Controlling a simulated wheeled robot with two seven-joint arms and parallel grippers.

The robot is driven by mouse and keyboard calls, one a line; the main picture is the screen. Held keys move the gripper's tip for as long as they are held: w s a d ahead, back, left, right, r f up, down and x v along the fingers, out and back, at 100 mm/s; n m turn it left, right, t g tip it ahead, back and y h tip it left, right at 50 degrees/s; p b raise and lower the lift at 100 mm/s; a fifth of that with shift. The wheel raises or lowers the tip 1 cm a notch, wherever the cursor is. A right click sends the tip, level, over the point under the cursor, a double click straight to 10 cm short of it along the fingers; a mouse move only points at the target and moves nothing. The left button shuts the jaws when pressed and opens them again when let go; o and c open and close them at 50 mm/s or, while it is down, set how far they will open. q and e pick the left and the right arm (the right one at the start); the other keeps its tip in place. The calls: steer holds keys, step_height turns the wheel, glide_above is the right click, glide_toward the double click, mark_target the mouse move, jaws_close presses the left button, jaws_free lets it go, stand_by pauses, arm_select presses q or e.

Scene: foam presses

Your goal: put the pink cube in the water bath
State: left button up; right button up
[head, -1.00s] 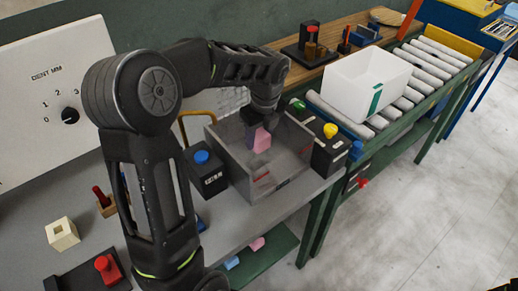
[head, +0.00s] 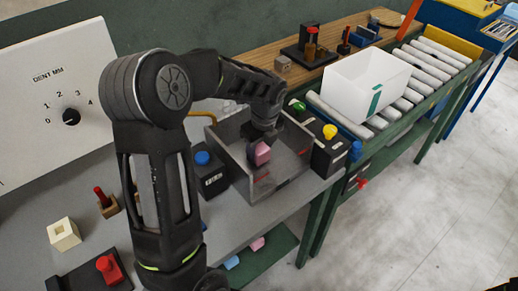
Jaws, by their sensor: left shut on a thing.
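The pink cube (head: 262,154) is in the jaws of my left gripper (head: 262,142), which points down. It hangs inside the outline of the grey, see-through, open-topped water bath (head: 286,177) on the bench. The cube appears below the rim level, but whether it touches the bottom I cannot tell. The gripper's fingers partly cover the cube's top.
A black box with a blue button (head: 203,158) stands left of the bath, and one with a yellow button (head: 330,131) stands right. A white bin (head: 365,85) sits on the roller conveyor. My left arm hides part of the bench.

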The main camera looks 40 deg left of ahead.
mark_target(263, 151)
arm_select(q)
steer(key=shift+f, duration=0.15)
steer(key=o, duration=1.3)
steer(key=r, duration=0.4)
steer(key=d+r, duration=0.1)
steer(key=r, duration=0.3)
steer(key=r+b, duration=0.1)
steer(key=r, duration=0.3)
steer(key=shift+s+d+r, duration=0.15)
steer(key=shift+s+d, duration=0.1)
steer(key=shift+d, duration=0.1)
